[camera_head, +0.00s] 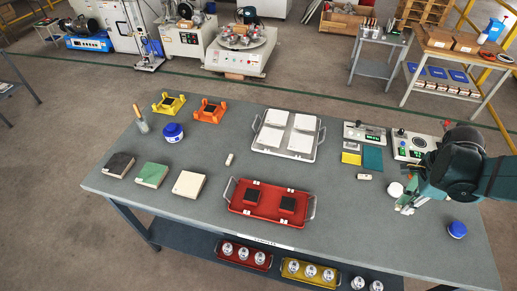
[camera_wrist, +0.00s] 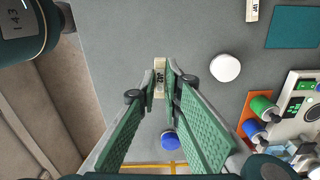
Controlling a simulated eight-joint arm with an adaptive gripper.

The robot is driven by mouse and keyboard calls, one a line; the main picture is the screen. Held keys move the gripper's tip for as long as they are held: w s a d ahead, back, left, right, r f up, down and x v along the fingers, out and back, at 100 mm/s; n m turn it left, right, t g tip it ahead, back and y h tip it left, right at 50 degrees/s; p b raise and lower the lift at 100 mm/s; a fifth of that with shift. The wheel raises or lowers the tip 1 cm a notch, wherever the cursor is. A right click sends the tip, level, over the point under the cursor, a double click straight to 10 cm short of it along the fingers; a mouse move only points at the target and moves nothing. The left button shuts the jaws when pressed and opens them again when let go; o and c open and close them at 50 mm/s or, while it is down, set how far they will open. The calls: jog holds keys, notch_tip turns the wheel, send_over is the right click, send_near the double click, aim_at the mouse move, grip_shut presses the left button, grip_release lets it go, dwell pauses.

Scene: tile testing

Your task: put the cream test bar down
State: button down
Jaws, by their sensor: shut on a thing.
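My gripper (camera_head: 405,207) is low over the right part of the grey table in the head view. In the wrist view its green fingers (camera_wrist: 161,92) are shut on a small cream test bar (camera_wrist: 159,72) with dark marking on it. The bar sticks out between the fingertips. I cannot tell whether it touches the table. Another cream bar (camera_head: 364,177) lies on the table to the left of my gripper, and it shows at the top of the wrist view (camera_wrist: 252,10).
A white round disc (camera_head: 396,190) lies close beside my gripper. A blue-lidded jar (camera_head: 457,229) stands to the right. A teal tile (camera_head: 373,160) and a testing device (camera_head: 412,146) are behind. A red tray (camera_head: 240,207) stands left; the table between it and my gripper is bare.

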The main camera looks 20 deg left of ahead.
jog(key=shift+w+a, duration=0.1)
jog(key=w+a+r+n, duration=0.2)
jog(key=w+a+n, duration=0.3)
jog(key=w+a, duration=0.95)
jog(key=w+a+n+p, duration=0.1)
jog(key=w+a+n, duration=0.15)
jog(key=a, duration=0.85)
jog(key=w+a+n, duration=0.2)
jog(key=w+a, duration=0.2)
jog(key=a, duration=0.8)
jog(key=n+p, duration=0.1)
jog(key=n, duration=0.8)
send_over(185, 155)
jog(key=shift+f, duration=0.85)
jog(key=shift+f, duration=3.15)
